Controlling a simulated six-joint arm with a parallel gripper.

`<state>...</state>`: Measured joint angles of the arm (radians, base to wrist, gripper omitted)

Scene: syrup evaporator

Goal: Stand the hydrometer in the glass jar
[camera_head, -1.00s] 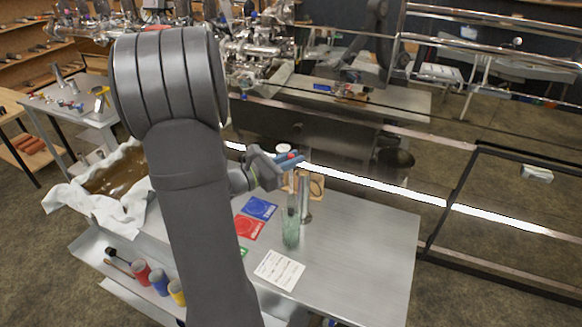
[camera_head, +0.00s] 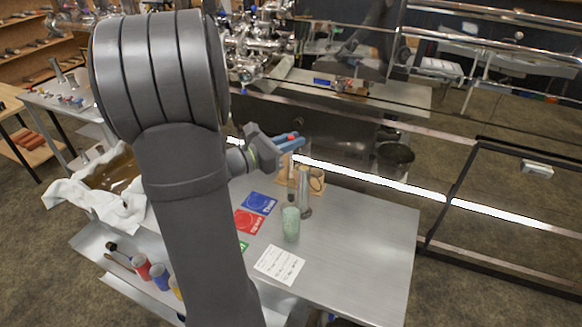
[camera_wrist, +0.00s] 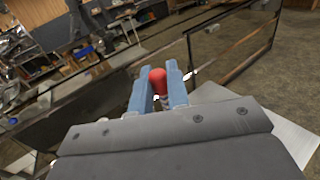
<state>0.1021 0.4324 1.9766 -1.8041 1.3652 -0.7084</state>
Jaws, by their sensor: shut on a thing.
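My gripper (camera_head: 292,144) is shut on the red-tipped top of the hydrometer (camera_wrist: 158,78), between its blue fingers in the wrist view. The glass jar (camera_head: 290,225), pale green and clear, stands upright on the table below the gripper.
A shiny metal cylinder (camera_head: 305,198) stands close behind the jar, near a wooden holder (camera_head: 316,180). Blue (camera_head: 259,203) and red (camera_head: 248,221) cards and a white printed sheet (camera_head: 279,265) lie nearby. The table's right side (camera_head: 370,245) is clear.

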